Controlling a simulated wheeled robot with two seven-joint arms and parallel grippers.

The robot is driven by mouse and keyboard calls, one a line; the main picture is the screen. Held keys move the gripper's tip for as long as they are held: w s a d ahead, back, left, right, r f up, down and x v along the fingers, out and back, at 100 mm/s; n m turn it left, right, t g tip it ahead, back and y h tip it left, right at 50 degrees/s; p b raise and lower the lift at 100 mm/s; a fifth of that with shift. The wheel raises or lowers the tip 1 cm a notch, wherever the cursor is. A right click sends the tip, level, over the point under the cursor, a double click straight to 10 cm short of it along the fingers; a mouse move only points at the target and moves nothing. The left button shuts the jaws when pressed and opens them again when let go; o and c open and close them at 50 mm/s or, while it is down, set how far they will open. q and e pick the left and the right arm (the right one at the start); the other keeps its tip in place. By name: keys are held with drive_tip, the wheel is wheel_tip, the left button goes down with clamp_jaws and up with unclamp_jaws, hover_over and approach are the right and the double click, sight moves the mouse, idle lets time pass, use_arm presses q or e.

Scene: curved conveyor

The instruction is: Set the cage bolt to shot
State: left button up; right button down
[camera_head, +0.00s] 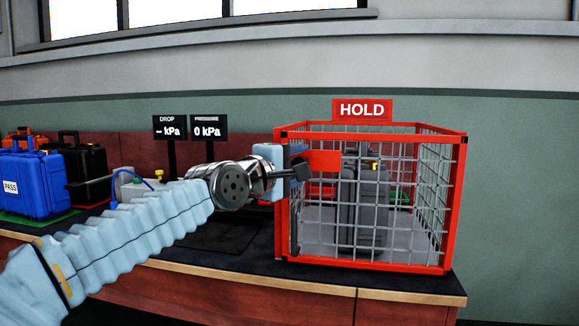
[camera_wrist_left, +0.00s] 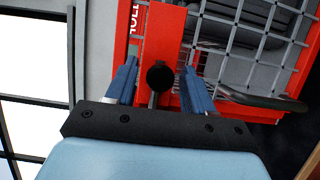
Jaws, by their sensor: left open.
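The cage (camera_head: 455,205) is a red frame with grey wire mesh under a HOLD sign, and stands on the right of the bench. A red plate (camera_head: 323,160) sits at its left front. In the left wrist view, the cage bolt's round black knob (camera_wrist_left: 160,75) on a short stem stands before the red plate (camera_wrist_left: 166,35). My left gripper (camera_wrist_left: 160,66) is open, with one blue finger on each side of the knob and gaps between. In the head view, the gripper (camera_head: 300,168) is at the cage's left front, partly hiding the bolt. My right gripper is not in view.
A dark grey case (camera_head: 362,205) stands inside the cage. A blue case (camera_head: 32,185) marked PASS and a black case (camera_head: 84,165) stand at the left. Two display signs (camera_head: 207,129) stand behind my arm. The bench's front edge (camera_head: 370,288) runs below the cage.

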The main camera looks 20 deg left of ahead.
use_arm(q)
drive_tip(key=b+v, duration=0.1)
drive_tip(key=v, duration=1.2)
drive_tip(key=shift+s, duration=0.3)
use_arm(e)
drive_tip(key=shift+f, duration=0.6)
use_arm(q)
drive_tip(key=shift+a, duration=0.15)
